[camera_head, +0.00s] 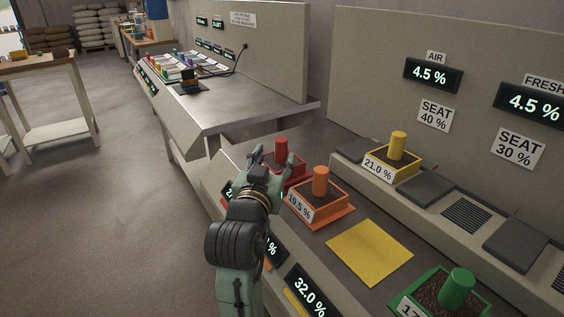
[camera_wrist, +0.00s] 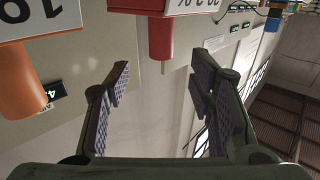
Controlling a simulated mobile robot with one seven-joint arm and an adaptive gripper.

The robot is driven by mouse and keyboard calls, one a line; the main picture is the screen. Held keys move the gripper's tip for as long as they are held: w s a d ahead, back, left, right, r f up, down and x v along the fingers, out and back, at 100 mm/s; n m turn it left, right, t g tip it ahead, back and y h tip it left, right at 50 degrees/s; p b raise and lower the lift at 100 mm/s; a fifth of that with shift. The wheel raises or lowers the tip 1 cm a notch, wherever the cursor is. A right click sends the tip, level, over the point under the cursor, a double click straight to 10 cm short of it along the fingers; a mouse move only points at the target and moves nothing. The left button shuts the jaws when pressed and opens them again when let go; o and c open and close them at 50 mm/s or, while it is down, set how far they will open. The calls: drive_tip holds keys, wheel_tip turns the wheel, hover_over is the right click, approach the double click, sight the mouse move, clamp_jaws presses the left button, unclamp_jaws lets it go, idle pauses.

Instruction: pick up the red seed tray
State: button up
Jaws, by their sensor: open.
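The red seed tray (camera_head: 297,170) sits on the lower bench, partly hidden behind my gripper in the head view. Its upright red knob (camera_head: 281,147) shows above it. My gripper (camera_head: 273,160) is open and empty beside the tray. In the wrist view, which looks upside down, the red tray (camera_wrist: 136,7) is at the top edge, cut off. Its red knob (camera_wrist: 161,40) points down the picture, lined up with the gap between the spread fingers of my gripper (camera_wrist: 161,75). Contact with the knob does not show.
An orange tray (camera_head: 319,207) with an orange knob stands close to the red one. A yellow mat (camera_head: 369,252) and a green tray (camera_head: 449,295) lie nearer. A yellow tray (camera_head: 393,165) stands on the raised ledge. A metal bench (camera_head: 235,100) is behind.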

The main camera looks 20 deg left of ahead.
sight(281, 141)
drive_tip(key=w, duration=0.3)
drive_tip(key=shift+a+r, duration=0.1)
drive_tip(key=shift+a, duration=0.1)
drive_tip(key=w, duration=0.1)
drive_tip(key=w+p, duration=0.1)
drive_tip(key=w, duration=0.1)
drive_tip(key=w+p, duration=0.1)
drive_tip(key=shift+w+a+r, duration=0.15)
drive_tip(key=shift+a+r, duration=0.15)
drive_tip(key=shift+w+a+f, duration=0.1)
drive_tip(key=shift+w, duration=0.35)
drive_tip(key=shift+c, duration=0.6)
clamp_jaws()
